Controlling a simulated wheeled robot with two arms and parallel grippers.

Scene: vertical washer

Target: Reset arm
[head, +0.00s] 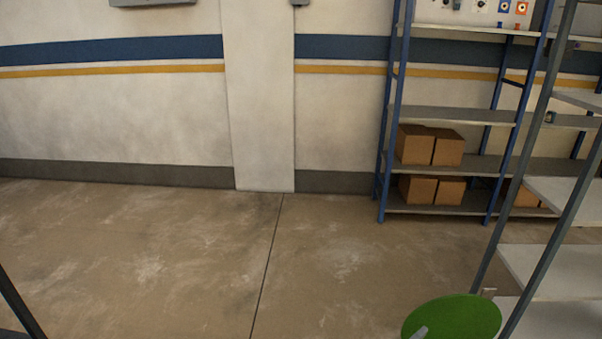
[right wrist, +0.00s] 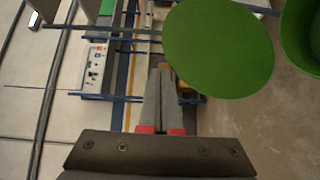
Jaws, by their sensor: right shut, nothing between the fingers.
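My right gripper (right wrist: 160,70) is shut and empty in the right wrist view, its two grey fingers together above red finger bases. In the head view only a small grey tip of the right gripper (head: 420,332) shows at the bottom edge, overlapping a green disc. My left gripper is not in view.
The flat green disc (head: 452,317) is at the bottom right; a green disc (right wrist: 218,48) also shows beside my fingers in the wrist view. A near rack with white shelves (head: 540,265) stands right. A blue-framed rack (head: 450,113) holds cardboard boxes (head: 430,146). The middle floor is clear.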

